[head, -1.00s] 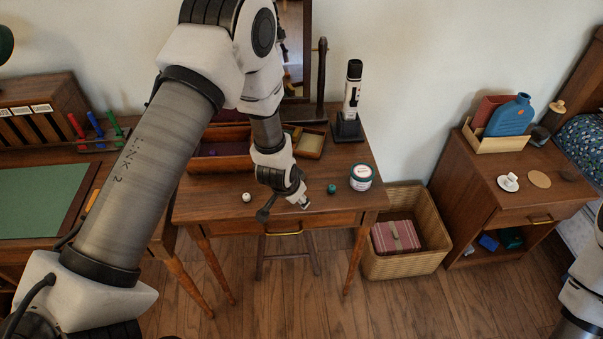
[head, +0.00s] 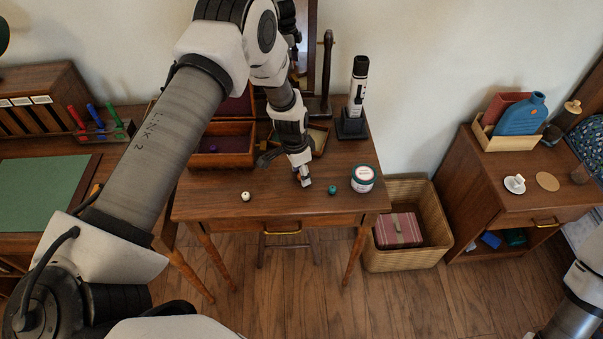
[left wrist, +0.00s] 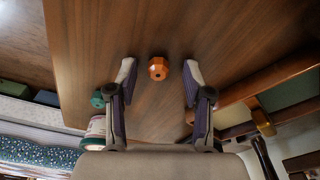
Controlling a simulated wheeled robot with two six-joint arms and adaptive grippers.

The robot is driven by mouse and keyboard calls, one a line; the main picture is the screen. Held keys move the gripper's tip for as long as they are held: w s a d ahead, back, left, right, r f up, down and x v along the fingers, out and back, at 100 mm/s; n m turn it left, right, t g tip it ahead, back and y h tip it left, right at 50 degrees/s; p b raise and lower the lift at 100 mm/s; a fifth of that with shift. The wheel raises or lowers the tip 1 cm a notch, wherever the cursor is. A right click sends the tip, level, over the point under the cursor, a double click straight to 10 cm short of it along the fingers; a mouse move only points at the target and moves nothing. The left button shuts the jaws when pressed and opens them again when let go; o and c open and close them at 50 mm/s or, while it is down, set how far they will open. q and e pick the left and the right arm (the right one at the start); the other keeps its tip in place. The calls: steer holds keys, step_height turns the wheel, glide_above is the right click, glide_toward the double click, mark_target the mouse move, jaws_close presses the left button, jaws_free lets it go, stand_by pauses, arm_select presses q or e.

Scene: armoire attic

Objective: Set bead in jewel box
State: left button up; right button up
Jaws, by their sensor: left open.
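The jewel box (head: 251,158) is a brown wooden box on the dressing table, with a dark purple lining and its lid raised. My left gripper (head: 305,182) points down over the table, right of the box, open and empty. In the left wrist view, an orange faceted bead (left wrist: 158,68) lies on the wood in the gap between the fingertips (left wrist: 158,75), not gripped. The gripper hides this bead in the head view. A white bead (head: 246,196) lies to the left and a teal bead (head: 332,189) to the right. My right gripper is out of view.
A white jar with a teal lid (head: 362,179) stands right of the teal bead. A black-and-white device (head: 357,90) stands on a dark base behind. A shallow tray (head: 320,141) and mirror post (head: 327,75) are behind the gripper. The table's front edge is close.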

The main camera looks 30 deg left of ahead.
arm_select(q)
steer(key=shift+s+d+r, duration=0.1)
steer(key=shift+s, duration=0.05)
steer(key=c, duration=0.9)
steer(key=shift+r, duration=0.1)
